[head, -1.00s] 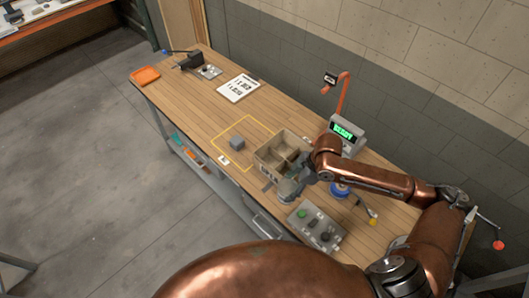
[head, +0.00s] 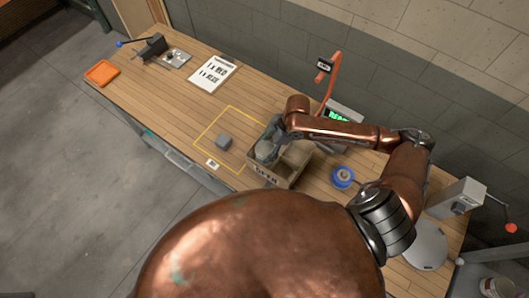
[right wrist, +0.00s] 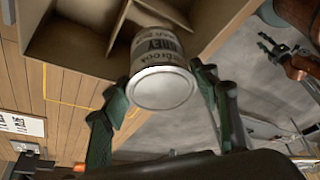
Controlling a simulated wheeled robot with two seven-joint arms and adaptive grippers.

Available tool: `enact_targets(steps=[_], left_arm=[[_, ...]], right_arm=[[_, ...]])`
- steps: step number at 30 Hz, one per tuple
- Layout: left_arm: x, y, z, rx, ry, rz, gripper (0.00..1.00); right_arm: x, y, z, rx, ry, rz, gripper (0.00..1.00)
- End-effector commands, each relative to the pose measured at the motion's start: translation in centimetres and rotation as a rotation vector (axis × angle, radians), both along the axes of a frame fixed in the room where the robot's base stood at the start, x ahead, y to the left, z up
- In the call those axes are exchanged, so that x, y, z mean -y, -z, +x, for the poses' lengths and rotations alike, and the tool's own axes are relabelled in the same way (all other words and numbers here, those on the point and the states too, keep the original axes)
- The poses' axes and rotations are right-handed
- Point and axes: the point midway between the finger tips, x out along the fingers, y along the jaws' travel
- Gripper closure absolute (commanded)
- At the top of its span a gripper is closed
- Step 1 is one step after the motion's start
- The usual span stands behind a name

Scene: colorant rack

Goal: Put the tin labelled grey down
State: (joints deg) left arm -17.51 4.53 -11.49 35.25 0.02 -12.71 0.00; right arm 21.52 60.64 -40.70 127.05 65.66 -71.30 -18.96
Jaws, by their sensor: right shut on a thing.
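The tin labelled GREY (right wrist: 160,68) is a pale cylinder with dark lettering, its flat end facing the right wrist camera. My right gripper (right wrist: 161,86) is shut on it, with one green finger on each side. In the head view the tin (head: 264,152) is at the left part of a divided box (head: 277,178), under my right gripper (head: 270,141). The box also fills the top left of the right wrist view (right wrist: 70,52). I cannot tell whether the tin touches the box floor.
A display (head: 341,112) is partly behind my arm. A printed sheet (head: 214,73) and orange tray (head: 102,72) lie farther left.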

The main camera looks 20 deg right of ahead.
Motion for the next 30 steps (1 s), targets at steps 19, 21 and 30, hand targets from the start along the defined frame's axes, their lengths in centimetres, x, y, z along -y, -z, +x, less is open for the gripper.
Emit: enact_targets(steps=[19,21,30], left_arm=[[0.1,-0.6,2.1,0.028,0.005,-0.001,0.60],[0.0,-0.6,1.5,0.020,0.002,0.000,0.60],[0.0,-0.5,0.1,0.003,-0.001,0.001,0.60]], right_arm=[[0.1,4.6,0.8,0.000,0.003,0.000,0.78],[0.1,4.7,0.8,0.000,0.003,0.000,0.78],[0.1,5.5,0.7,-0.001,0.004,0.000,0.78]])
